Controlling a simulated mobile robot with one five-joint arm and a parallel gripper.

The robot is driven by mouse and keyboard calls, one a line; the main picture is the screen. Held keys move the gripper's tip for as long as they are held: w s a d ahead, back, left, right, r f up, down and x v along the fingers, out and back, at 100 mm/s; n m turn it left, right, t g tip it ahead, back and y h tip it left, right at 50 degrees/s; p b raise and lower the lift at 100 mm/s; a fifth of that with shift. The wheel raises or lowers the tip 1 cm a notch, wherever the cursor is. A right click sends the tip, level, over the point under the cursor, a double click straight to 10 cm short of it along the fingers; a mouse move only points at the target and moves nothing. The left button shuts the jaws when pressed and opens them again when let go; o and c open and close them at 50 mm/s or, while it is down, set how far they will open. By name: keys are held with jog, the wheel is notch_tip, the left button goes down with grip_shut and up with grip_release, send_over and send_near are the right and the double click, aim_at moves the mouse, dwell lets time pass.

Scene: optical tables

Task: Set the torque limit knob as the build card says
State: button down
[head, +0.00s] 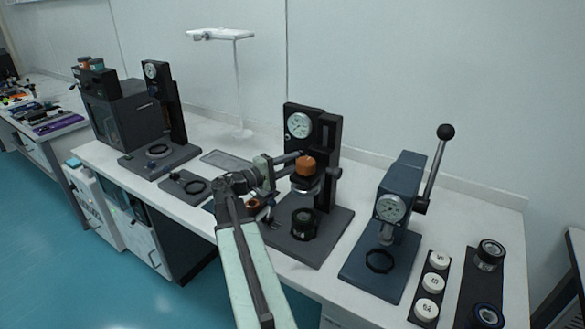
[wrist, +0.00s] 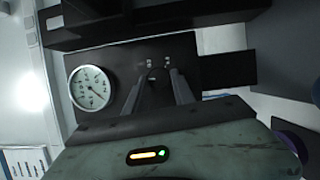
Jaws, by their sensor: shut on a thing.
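I cannot make out the build card or the knob's setting marks.
A black ring fixture (head: 304,222) stands on the base below the knob. A blue lever press (head: 397,215) is to the right, with white numbered discs (head: 433,283) beside it. Another dial stand (head: 160,95) is at the left. The bench front edge runs close under my arm.

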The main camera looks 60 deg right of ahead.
jog(key=shift+a+f+n+b, duration=0.1)
jog(key=shift+f+n+b, duration=0.2)
jog(key=shift+n, duration=0.2)
jog(key=shift+r, duration=0.1)
jog(key=c, duration=1.1)
grip_release()
jog(key=shift+n, duration=0.3)
jog(key=shift+o, duration=0.2)
jog(key=shift+r, duration=0.1)
jog(key=v, duration=0.7)
jog(key=shift+a+f+b, duration=0.2)
jog(key=shift+a+b, duration=0.2)
jog(key=shift+b, duration=0.05)
jog(key=shift+w, duration=0.15)
